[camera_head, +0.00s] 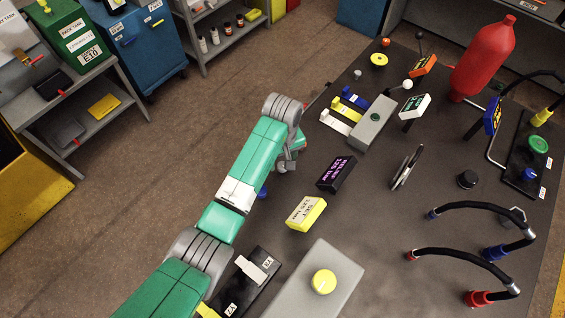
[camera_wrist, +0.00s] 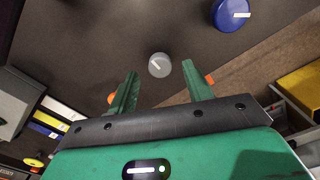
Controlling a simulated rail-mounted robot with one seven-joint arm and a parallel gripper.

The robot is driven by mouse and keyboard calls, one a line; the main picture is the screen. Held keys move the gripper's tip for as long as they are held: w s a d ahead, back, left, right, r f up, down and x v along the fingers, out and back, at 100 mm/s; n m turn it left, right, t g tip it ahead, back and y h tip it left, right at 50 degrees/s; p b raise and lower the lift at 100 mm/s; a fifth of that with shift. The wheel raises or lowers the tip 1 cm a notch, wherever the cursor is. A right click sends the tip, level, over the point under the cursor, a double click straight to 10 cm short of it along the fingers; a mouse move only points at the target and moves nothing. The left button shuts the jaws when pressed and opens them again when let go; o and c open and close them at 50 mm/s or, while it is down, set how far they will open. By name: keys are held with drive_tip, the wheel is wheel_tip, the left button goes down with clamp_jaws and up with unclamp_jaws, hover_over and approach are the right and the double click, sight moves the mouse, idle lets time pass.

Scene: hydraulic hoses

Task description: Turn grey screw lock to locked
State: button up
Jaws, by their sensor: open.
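The grey screw lock (camera_wrist: 159,65) is a round grey knob on the dark table top, seen in the wrist view. Its pale pointer line runs diagonally toward the upper left. My gripper (camera_wrist: 157,72) is open, with its two green fingers on either side of the knob in the picture. The knob appears beyond the fingertips, apart from them, and nothing is held. In the head view I cannot make out the grey knob; my arm seems to hide it, and the fingers are mostly hidden too.
A blue knob (camera_wrist: 231,14) with a white pointer is near the grey one; it also shows beside my arm in the head view (camera_head: 262,192). A black display (camera_head: 336,174), a yellow sign (camera_head: 306,213) and a lever box (camera_head: 373,123) stand nearby. The table edge is close.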

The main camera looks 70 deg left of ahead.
sight(282, 167)
drive_tip(key=shift+f, duration=1.2)
drive_tip(key=c, duration=1)
drive_tip(key=shift+r+m, duration=0.1)
drive_tip(key=shift+m, duration=0.2)
drive_tip(key=m+p, duration=0.2)
drive_tip(key=shift+r+m+p, duration=0.15)
drive_tip(key=shift+m+p, duration=0.15)
drive_tip(key=shift+p, duration=0.1)
drive_tip(key=m+p, duration=0.2)
drive_tip(key=m, duration=0.3)
drive_tip(key=shift+p, duration=0.4)
drive_tip(key=m+p, duration=0.1)
drive_tip(key=m, duration=0.4)
drive_tip(key=shift+a, duration=0.1)
drive_tip(key=shift+m+p, duration=0.55)
drive_tip(key=shift+m, duration=1.75)
drive_tip(key=shift+f, duration=0.2)
